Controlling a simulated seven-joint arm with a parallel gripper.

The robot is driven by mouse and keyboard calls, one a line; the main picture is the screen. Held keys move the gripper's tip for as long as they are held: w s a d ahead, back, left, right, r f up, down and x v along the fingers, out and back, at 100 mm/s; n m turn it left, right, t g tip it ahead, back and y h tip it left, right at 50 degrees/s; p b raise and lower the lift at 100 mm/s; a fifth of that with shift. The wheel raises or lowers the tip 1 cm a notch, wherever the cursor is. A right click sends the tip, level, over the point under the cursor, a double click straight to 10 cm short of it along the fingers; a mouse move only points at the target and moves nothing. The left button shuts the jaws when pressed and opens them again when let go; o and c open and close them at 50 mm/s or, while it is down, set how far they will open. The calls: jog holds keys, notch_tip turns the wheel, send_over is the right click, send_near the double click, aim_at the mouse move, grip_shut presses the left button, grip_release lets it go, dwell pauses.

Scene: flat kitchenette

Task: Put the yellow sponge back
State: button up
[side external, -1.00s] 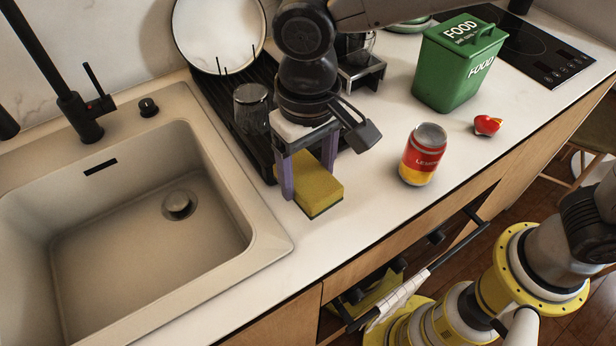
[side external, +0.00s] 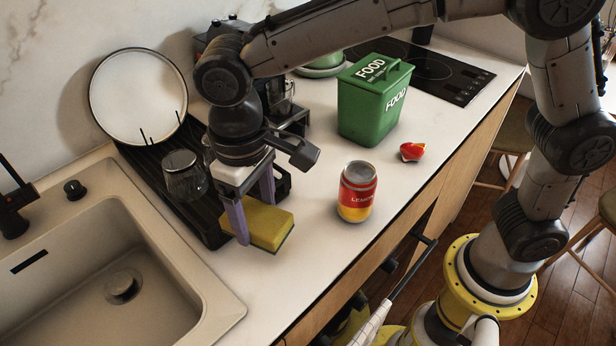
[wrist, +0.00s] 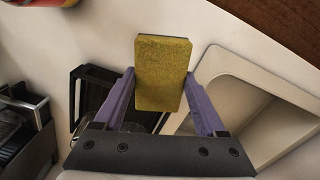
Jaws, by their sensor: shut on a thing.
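The yellow sponge (side external: 270,224), with a dark underside layer, is at the counter beside the front right end of the dish rack. My gripper (side external: 255,218) points down and is shut on the sponge, its two purple fingers on opposite sides. In the wrist view the sponge (wrist: 162,72) lies between the fingertips (wrist: 160,82), its far end sticking out past them. I cannot tell whether the sponge touches the counter or is held slightly above it.
The black dish rack (side external: 205,225) holds a glass (side external: 184,176) and a white plate (side external: 138,97). The sink (side external: 95,270) is at left. A red and yellow can (side external: 357,192), a small red item (side external: 412,151) and a green food bin (side external: 372,105) stand right. The counter front is clear.

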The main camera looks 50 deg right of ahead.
jog(key=w+d, duration=0.5)
jog(key=d, duration=0.4)
jog(key=m, duration=0.3)
send_near(312, 172)
notch_tip(312, 172, down, 6)
jog(key=shift+s+d+r, duration=0.1)
jog(key=o, duration=1.1)
jog(key=shift+o, duration=0.2)
